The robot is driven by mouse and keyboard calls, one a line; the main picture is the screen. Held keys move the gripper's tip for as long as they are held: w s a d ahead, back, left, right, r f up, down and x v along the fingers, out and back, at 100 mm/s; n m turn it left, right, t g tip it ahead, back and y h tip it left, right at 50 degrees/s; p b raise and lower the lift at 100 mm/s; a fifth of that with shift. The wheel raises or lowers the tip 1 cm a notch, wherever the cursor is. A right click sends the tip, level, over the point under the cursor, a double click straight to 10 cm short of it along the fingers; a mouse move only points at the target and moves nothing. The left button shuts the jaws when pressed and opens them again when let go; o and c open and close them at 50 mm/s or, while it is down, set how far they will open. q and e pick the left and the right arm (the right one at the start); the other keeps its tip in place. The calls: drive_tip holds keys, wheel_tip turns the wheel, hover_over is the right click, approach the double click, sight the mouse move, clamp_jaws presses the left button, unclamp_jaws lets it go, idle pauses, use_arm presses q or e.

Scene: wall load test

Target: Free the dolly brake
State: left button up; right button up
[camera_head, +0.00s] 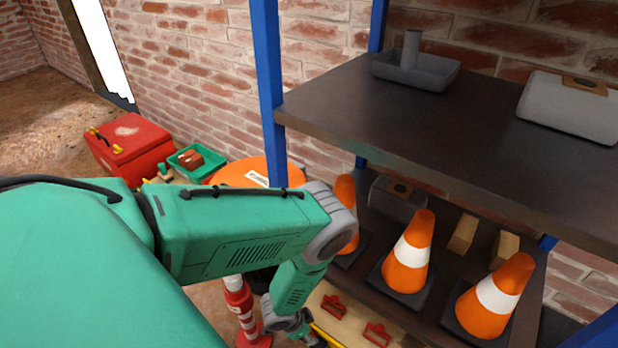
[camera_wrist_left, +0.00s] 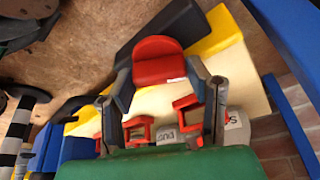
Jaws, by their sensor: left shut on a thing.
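My left gripper (camera_head: 312,339) is low at the bottom edge of the head view, its fingers barely visible there. In the left wrist view my left gripper (camera_wrist_left: 160,76) has its two grey fingers on either side of a red pedal-like piece, the brake (camera_wrist_left: 158,58), and is shut on it. The dolly (camera_wrist_left: 246,76) has a pale deck with yellow and black edges. Part of the dolly also shows in the head view (camera_head: 353,321), with red clamp-like pieces on it. The brake is hidden in the head view. My right gripper is not in view.
A blue-posted rack with a dark shelf (camera_head: 330,115) stands close on the right. Orange cones (camera_head: 408,262) sit on its lower level. A red toolbox (camera_head: 130,147) and green tray (camera_head: 196,160) lie by the brick wall. A red-and-white post (camera_head: 240,302) stands left of my gripper.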

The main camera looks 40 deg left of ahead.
use_arm(q)
drive_tip(key=m+h, duration=0.1)
drive_tip(key=m, duration=0.1)
drive_tip(key=shift+w+r+m, duration=0.1)
drive_tip(key=shift+m, duration=0.2)
drive_tip(key=shift+w+d+m+g+h, duration=0.1)
drive_tip(key=shift+m+g+h, duration=0.4)
drive_tip(key=shift+m, duration=1)
drive_tip(key=o, duration=1.2)
drive_tip(key=shift+c, duration=0.2)
